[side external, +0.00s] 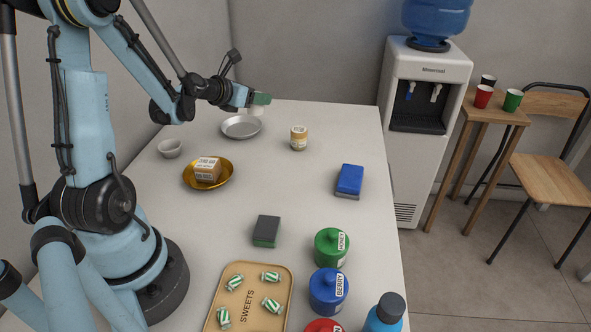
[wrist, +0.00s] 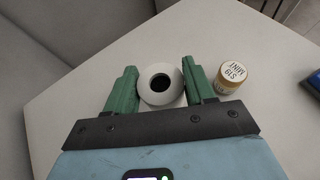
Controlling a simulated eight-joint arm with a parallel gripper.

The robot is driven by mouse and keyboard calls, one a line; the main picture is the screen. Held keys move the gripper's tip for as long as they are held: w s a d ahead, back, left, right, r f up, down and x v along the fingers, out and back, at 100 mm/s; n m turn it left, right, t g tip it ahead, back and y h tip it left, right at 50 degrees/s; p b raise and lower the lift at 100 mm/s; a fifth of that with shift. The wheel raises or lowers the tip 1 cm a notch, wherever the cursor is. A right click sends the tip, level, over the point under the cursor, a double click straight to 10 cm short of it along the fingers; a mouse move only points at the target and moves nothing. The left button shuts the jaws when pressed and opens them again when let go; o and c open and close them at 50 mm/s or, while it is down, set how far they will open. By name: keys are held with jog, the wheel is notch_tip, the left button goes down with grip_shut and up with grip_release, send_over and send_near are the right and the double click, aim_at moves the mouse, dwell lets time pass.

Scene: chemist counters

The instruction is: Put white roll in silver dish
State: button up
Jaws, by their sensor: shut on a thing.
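The white roll (wrist: 146,92) is upright between the green fingers of my gripper (wrist: 160,80) in the wrist view, with its dark centre hole facing the camera. In the side view my gripper (side external: 261,99) is above the far right edge of the silver dish (side external: 240,127). The white roll (side external: 257,110) shows just below the fingers there, partly hidden by them. I cannot tell whether it touches the dish. The dish is round, shallow and otherwise looks empty. It does not show in the wrist view.
A mint jar (side external: 299,138) stands right of the dish. A white bowl (side external: 171,148) and a gold dish (side external: 190,182) holding a small box (side external: 208,169) are nearer. A blue sponge-like block (side external: 350,180) lies farther right.

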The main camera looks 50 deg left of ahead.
jog(key=a+f, duration=0.1)
jog(key=a, duration=0.1)
jog(key=s+a+f, duration=0.1)
jog(key=a+f, duration=0.2)
jog(key=a, duration=0.2)
jog(key=shift+s+f, duration=0.15)
jog(key=shift+f, duration=2.05)
jog(key=shift+f, duration=0.1)
jog(key=o, duration=1)
jog(key=shift+o, duration=0.2)
